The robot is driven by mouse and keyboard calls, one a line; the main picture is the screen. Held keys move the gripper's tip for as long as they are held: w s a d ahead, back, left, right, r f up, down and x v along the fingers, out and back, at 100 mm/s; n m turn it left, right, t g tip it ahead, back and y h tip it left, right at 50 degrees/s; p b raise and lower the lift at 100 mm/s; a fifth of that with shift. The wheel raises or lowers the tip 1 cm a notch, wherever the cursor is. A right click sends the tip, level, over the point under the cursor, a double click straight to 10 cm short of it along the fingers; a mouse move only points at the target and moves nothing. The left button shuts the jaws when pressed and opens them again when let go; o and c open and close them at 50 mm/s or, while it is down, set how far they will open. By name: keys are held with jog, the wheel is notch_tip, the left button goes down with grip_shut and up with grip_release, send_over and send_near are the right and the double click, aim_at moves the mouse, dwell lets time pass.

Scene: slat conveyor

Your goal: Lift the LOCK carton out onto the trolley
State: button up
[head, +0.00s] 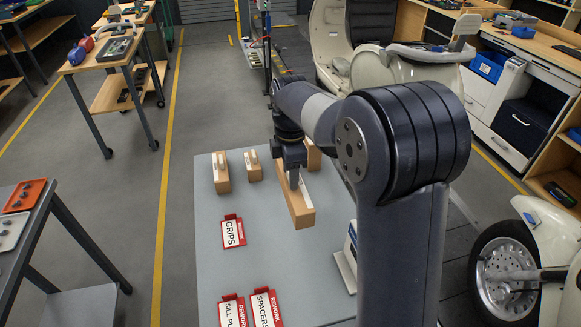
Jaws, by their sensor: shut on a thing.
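My gripper (292,172) is shut on a long brown carton (301,212) with a white top strip. The carton is at the far part of a pale grey surface (215,268); I cannot tell whether it touches the surface or hangs just above it. No LOCK lettering is readable on it. Two smaller brown cartons with white strips stand to its left, one at the far left (221,178) and one nearer the gripper (253,168). Another carton (314,157) is partly hidden behind my gripper. I cannot tell which surface is the trolley.
Red-edged signs lie on the grey surface: GRIPS (233,232), SPACERS (263,307) and a cut-off SILL PL sign (232,312). My arm hides the right side. A cream vehicle body (415,70) stands behind, a wheel (505,280) at right, and a dark table (25,235) at left.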

notch_tip(320, 180, down, 12)
jog(key=b, duration=0.7)
jog(key=shift+d, duration=0.25)
dwell(0.8)
jog(key=shift+f, duration=0.3)
jog(key=shift+f, duration=0.25)
dwell(0.5)
jog(key=o, duration=1.3)
jog(key=shift+o, duration=0.2)
notch_tip(320, 180, up, 11)
jog(key=shift+f+b, duration=0.1)
jog(key=shift+b, duration=0.25)
